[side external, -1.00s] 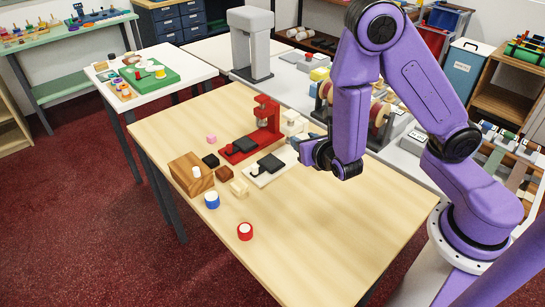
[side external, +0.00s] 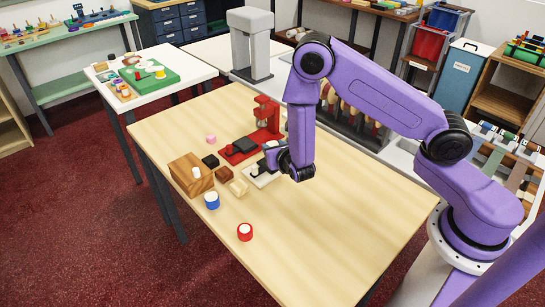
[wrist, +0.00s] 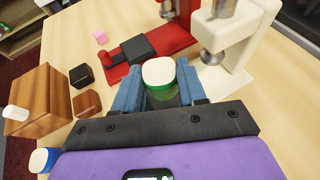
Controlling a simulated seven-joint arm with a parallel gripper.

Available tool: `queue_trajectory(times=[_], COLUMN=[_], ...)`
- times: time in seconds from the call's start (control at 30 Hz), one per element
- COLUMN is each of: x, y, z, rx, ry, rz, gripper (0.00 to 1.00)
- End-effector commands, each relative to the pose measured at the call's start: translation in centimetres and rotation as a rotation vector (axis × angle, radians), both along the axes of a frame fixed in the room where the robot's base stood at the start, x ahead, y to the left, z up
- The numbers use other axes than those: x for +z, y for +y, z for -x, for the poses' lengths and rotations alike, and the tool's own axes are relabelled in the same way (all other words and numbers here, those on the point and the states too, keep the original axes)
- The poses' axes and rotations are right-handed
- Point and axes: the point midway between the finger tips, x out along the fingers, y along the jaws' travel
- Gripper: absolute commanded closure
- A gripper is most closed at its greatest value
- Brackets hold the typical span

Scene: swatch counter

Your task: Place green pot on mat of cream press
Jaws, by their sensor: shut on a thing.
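The green pot (wrist: 161,90) with a white top is between the two blue fingers of my gripper (wrist: 158,84) in the wrist view. My gripper is shut on it. The cream press (wrist: 238,50) stands just beyond and to the right of the pot in the wrist view. In the side view my gripper (side external: 271,157) is low over the cream press's base (side external: 261,181), and the arm hides most of that press. Its mat is hidden behind my gripper, so I cannot tell whether the pot touches it. The pot is not clearly visible in the side view.
The red press (side external: 266,122) with its dark mat (side external: 244,145) stands beside the cream one. A wooden block (side external: 190,172), dark, brown, cream and pink cubes, a blue pot (side external: 211,200) and a red pot (side external: 245,231) are to the left and front. The front right tabletop is clear.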

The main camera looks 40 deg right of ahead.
Motion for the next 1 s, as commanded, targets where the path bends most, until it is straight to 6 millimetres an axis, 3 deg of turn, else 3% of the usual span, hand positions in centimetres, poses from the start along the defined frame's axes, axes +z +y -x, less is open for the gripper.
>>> queue_trajectory(times=[0.4, 0.87, 0.9, 0.97, 1.0], x=[-3.6, -4.2, -4.3, -4.2, -4.2], y=[0.0, 0.0, 0.0, 0.1, 0.0], z=[-0.8, -0.8, -0.8, -0.8, -0.8], rx=[0.001, 0.000, 0.000, 0.000, 0.000], ry=[0.001, 0.000, 0.000, 0.000, 0.000], rz=[0.002, 0.000, 0.000, 0.000, 0.000], gripper=[0.89, 0.89, 0.53, 0.34, 0.34])
